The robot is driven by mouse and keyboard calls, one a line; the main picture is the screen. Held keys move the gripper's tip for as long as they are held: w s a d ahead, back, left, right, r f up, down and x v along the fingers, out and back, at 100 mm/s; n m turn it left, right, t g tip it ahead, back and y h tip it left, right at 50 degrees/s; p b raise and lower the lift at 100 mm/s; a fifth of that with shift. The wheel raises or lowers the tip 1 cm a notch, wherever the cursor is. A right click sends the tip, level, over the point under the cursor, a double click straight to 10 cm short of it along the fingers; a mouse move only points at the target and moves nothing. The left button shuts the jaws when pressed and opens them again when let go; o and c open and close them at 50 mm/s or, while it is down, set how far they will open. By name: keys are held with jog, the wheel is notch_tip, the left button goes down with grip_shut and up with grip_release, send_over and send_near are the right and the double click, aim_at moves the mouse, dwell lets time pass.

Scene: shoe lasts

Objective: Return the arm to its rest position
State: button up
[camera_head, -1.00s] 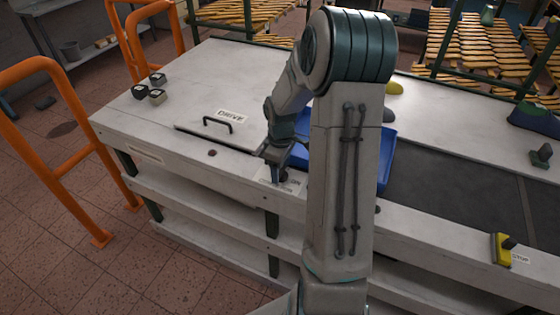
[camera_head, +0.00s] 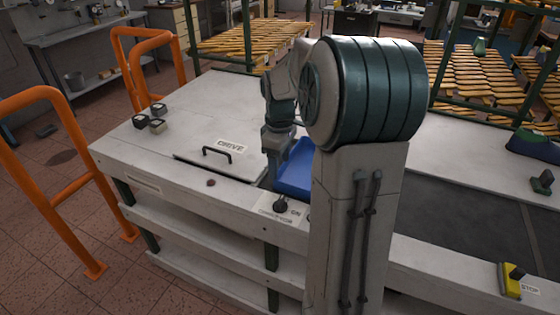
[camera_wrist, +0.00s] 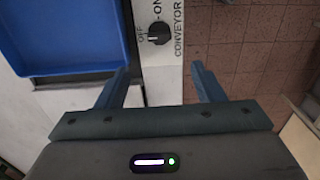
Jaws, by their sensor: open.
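My gripper (camera_wrist: 158,86) is open and empty in the wrist view, with its two blue-grey fingers spread apart. A black conveyor knob (camera_wrist: 159,31) lies beyond the fingertips, on a pale strip marked ON, OFF and CONVEYOR. In the head view the knob (camera_head: 281,205) is on the bench's front edge, and my gripper (camera_head: 277,150) hangs above and behind it, clear of it. The exact fingertips are hard to make out there. My upper arm stands large in the foreground and hides part of the bench.
A blue tray (camera_head: 296,172) sits right beside my gripper, partly hidden by my arm. A hatch with a black handle (camera_head: 217,153) lies to the left. Orange rails (camera_head: 62,190) stand at the left. A yellow stop switch (camera_head: 511,281) is at the front right.

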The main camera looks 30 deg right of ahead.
dwell(0.4)
jog(key=s+a+r+m+t, duration=0.1)
jog(key=s+a+m, duration=0.3)
jog(key=s+a, duration=0.3)
jog(key=s+a+r+m+t, duration=0.2)
jog(key=s+a, duration=0.5)
jog(key=s, duration=0.5)
jog(key=shift+s+r+m, duration=0.15)
jog(key=shift+m, duration=0.75)
jog(key=shift+a, duration=0.1)
